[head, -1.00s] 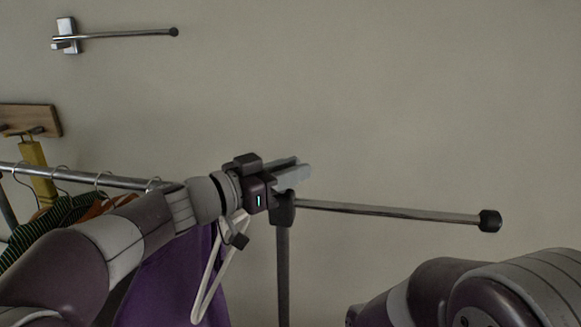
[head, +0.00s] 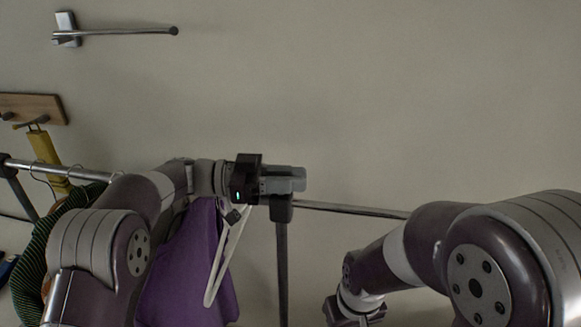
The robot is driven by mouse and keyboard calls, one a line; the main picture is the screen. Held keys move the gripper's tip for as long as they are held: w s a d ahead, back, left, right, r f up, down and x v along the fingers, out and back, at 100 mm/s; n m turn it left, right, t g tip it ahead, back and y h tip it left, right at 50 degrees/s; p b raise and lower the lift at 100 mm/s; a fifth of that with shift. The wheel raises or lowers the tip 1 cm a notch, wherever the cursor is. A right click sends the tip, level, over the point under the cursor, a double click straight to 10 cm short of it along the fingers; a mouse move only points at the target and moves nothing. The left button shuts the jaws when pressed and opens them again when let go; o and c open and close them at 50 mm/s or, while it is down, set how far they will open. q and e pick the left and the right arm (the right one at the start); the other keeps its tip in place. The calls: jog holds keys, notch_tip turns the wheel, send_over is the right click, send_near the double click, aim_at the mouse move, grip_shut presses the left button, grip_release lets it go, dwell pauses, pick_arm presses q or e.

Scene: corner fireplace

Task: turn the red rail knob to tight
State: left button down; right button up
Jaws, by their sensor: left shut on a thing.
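The clothes rail shows as a metal bar (head: 350,209) running right from the top of a dark upright post (head: 282,265). My left gripper (head: 292,180) is at the joint on top of this post, its fingers pointing right. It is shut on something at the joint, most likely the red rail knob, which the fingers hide. No red shows, so I cannot tell how the knob is turned. My right arm comes in at the lower right. Its wrist is at the bottom edge and its fingers are out of view.
A purple garment (head: 185,275) on a pale hanger (head: 226,262) hangs just left of the post. A green striped garment (head: 38,252) hangs farther left. A wall bar (head: 125,31) and a wooden peg board (head: 32,108) are on the wall.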

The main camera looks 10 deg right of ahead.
pick_arm(q)
jog(key=shift+m+g, duration=0.3)
jog(key=shift+g, duration=0.1)
jog(key=c, duration=1.1)
grip_release()
